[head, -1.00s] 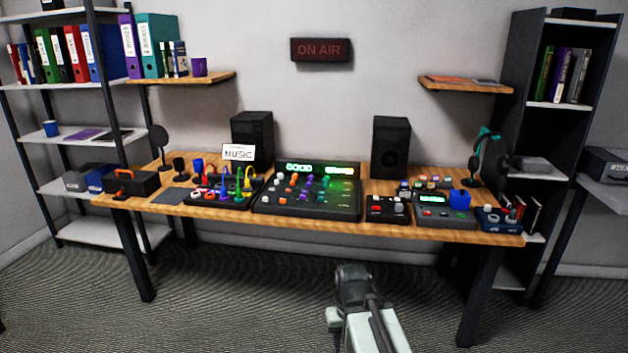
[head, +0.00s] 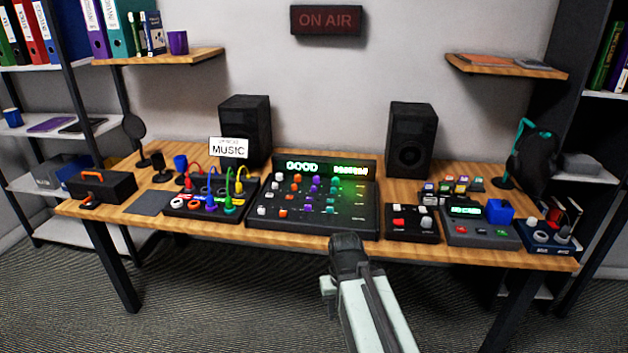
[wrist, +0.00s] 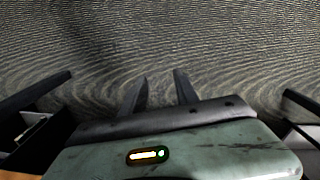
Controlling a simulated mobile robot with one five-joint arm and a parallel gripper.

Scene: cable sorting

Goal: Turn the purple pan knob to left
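The mixing console (head: 255,218) stands in the middle of the wooden table, with a lit green display along its back. It carries rows of white, orange, purple and green knobs. Several small purple knobs (head: 313,190) sit near its middle; I cannot read which one is the pan knob or which way it points. My gripper (head: 347,240) is in front of the table, below the console and apart from it. In the wrist view its two dark fingers (wrist: 160,75) are spread with nothing between them, over carpet.
A cable patch box (head: 207,205) with coloured cables is left of the console. A small button box (head: 411,224) and a grey device (head: 480,231) are to its right. Two speakers (head: 245,130) stand behind.

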